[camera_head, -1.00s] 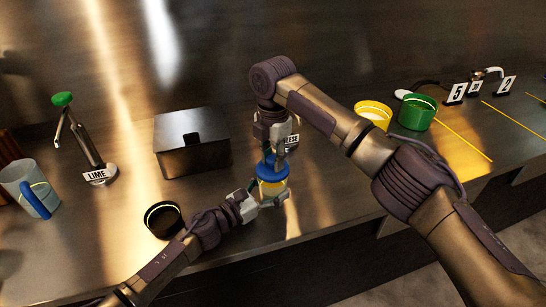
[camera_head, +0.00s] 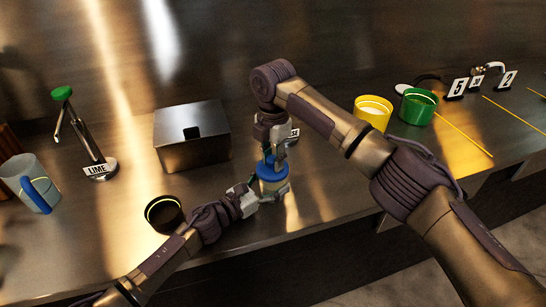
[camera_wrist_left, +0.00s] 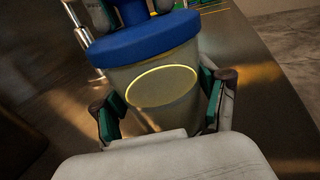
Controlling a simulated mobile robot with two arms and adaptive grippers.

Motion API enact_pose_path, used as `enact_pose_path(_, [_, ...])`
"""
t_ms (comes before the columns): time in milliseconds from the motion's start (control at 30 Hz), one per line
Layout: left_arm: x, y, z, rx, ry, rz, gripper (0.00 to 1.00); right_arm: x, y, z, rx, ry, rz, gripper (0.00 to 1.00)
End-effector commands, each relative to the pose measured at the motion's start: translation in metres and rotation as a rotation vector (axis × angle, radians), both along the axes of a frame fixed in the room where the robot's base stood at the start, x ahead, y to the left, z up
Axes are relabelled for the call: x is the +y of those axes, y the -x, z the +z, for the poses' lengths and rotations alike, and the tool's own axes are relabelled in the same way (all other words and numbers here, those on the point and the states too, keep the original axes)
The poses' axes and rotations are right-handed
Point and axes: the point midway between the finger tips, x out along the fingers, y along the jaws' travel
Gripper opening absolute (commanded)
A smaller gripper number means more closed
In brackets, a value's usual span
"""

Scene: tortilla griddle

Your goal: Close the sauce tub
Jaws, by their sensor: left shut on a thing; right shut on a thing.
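The sauce tub (camera_head: 273,186) is a pale round tub near the counter's front edge, and it also fills the left wrist view (camera_wrist_left: 155,88). Its blue lid (camera_head: 267,170) sits on top of it, with no gap visible in the left wrist view (camera_wrist_left: 140,38). My left gripper (camera_head: 268,193) is shut around the tub's sides, with a green-padded finger on each side in its wrist view. My right gripper (camera_head: 272,153) points down from above and is shut on the lid's blue knob. The fingertips are partly hidden in the head view.
A black open bowl (camera_head: 163,213) stands left of my left gripper. A steel box (camera_head: 192,150) is behind it.

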Motion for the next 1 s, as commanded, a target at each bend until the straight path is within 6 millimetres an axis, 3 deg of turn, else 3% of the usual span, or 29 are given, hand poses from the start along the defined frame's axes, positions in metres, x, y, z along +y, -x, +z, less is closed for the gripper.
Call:
enact_pose_path(500, [0.0, 0.0, -0.0001, 0.0, 0.0, 0.0, 0.11, 0.0002, 0.0004, -0.0111, 0.001, -0.001, 0.0, 0.16])
enact_pose_path(533, [0.0, 0.0, -0.0001, 0.0, 0.0, 0.0, 0.11, 0.0002, 0.0002, -0.0106, 0.001, -0.001, 0.0, 0.34])
enact_pose_path(667, [0.0, 0.0, -0.0001, 0.0, 0.0, 0.0, 0.11, 0.0001, 0.0001, -0.0105, 0.001, -0.001, 0.0, 0.56])
enact_pose_path(1000, [0.0, 0.0, 0.0, 0.0, 0.0, 0.0, 0.11, 0.0001, 0.0, -0.0087, 0.0, 0.0, 0.0, 0.59])
